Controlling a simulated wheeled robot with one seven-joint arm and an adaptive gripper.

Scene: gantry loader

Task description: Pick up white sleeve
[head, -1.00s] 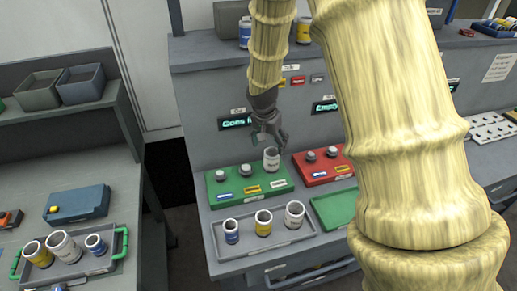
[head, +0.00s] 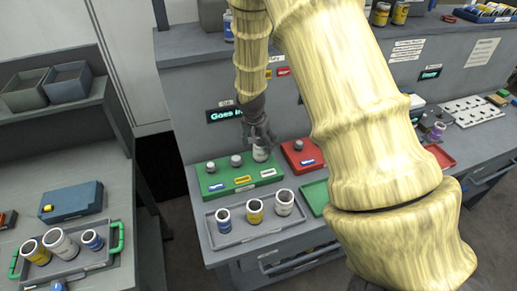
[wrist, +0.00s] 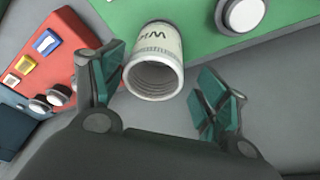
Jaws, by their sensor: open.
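A white sleeve (head: 261,153) stands at the right end of the green board (head: 210,185). In the wrist view the white sleeve (wrist: 155,65), with dark lettering on its side and an open, ribbed mouth, shows between and slightly beyond my fingertips. My gripper (head: 262,138) is above the sleeve in the head view, its fingers hiding part of the sleeve's top. In the wrist view my gripper (wrist: 160,88) is open, one finger on each side of the sleeve, with nothing held. I cannot tell whether a finger touches it.
A grey tray (head: 232,240) in front holds blue, yellow and white sleeves. A red board (head: 300,158) lies right of the green one. Another tray (head: 75,266) with green handles holds sleeves at the left. Grey bins (head: 66,84) stand on the left shelf. My arm hides the middle right.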

